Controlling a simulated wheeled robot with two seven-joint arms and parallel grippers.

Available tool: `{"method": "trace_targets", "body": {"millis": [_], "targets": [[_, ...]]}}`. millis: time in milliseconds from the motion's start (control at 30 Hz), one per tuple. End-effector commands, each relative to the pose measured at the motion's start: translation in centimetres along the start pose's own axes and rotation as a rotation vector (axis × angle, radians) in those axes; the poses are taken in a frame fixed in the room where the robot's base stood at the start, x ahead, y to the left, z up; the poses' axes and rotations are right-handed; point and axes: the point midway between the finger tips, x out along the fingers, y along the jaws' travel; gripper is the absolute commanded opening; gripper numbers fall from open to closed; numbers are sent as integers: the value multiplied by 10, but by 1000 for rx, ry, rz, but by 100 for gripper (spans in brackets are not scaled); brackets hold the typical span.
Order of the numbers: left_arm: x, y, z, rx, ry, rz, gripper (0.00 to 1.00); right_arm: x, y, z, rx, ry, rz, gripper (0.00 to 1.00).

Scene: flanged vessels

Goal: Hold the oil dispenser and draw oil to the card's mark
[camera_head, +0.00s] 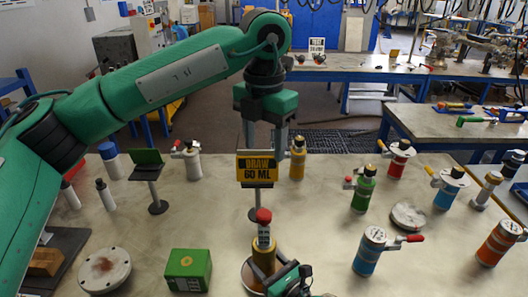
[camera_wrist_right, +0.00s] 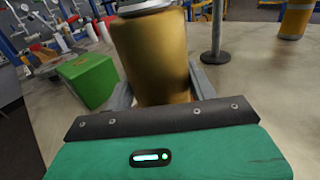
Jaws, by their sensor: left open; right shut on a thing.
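The gold oil dispenser (camera_head: 263,257) with a red top stands upright at the front middle of the table. My right gripper (camera_head: 281,277) is shut on its body, and the gold body (camera_wrist_right: 152,58) fills the space between the fingers in the right wrist view. The card (camera_head: 257,169), black and yellow, reads "DRAW 60 ML" and stands on a thin post behind the dispenser. My left gripper (camera_head: 265,142) is open and empty, pointing down at the card's top; its fingertips are partly hidden there. Any oil level is not visible.
A green box (camera_head: 187,269) and a round flange plate (camera_head: 104,269) lie left of the dispenser. A green vessel (camera_head: 363,188), blue vessel (camera_head: 369,252) and orange vessel (camera_head: 498,243) stand to the right. Bare tabletop (camera_head: 315,215) lies between.

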Motion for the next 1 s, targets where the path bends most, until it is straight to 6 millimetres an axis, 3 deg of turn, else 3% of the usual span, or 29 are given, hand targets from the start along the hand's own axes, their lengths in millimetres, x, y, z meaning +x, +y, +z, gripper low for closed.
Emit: {"method": "trace_targets", "body": {"millis": [67, 100, 200, 633, 1000], "targets": [[0, 0, 0, 0, 0, 0, 55, 0, 0, 0, 1, 1, 1, 22], [0, 0, 0, 0, 0, 0, 55, 0, 0, 0, 1, 1, 1, 60], [0, 0, 0, 0, 0, 0, 55, 0, 0, 0, 0, 0, 1, 80], [0, 0, 0, 0, 0, 0, 55, -9, 0, -1, 1, 2, 0, 82], [0, 0, 0, 0, 0, 0, 55, -77, 0, -2, 1, 3, -1, 82]]}}
